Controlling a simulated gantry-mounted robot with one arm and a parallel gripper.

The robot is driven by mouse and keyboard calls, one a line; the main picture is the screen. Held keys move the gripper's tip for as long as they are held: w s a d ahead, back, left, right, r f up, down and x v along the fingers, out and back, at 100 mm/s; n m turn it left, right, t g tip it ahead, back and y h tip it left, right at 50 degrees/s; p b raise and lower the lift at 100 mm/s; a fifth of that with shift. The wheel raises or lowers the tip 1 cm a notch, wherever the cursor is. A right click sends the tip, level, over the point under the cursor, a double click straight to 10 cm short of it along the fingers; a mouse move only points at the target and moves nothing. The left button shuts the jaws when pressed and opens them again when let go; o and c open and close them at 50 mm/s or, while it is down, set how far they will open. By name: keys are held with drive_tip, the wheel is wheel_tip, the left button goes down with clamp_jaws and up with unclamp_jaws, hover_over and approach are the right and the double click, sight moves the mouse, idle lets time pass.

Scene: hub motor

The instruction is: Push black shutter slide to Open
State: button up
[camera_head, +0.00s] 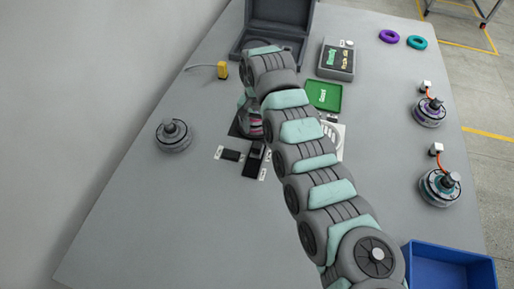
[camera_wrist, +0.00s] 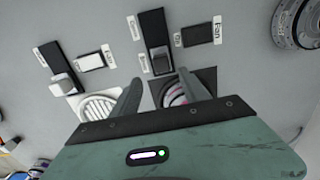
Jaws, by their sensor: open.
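The black shutter slide (camera_wrist: 152,27) is a dark track with small white labels at both ends, their words too small to read. Its dark grey knob (camera_wrist: 162,62) sits at the track's near end in the wrist view. My gripper (camera_wrist: 160,84) is open and empty, its two fingers spread on either side of the line of the knob. The knob shows just beyond the fingertips; I cannot tell whether anything touches. In the head view the slide (camera_head: 254,158) lies left of my arm, which hides most of the gripper.
A second dark slide (camera_wrist: 51,60) with a pale knob (camera_wrist: 62,84) is at left, beside a white vent (camera_wrist: 98,107). A black pad (camera_wrist: 196,35) is labelled Fan. A round motor (camera_head: 173,134) stands left on the table; a blue bin (camera_head: 450,268) is at front right.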

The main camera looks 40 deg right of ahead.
sight(257, 145)
wheel_tip(257, 145, down, 10)
drive_tip(key=shift+a+r+b, duration=0.1)
drive_tip(key=shift+b, duration=0.55)
clamp_jaws()
idle(1.1)
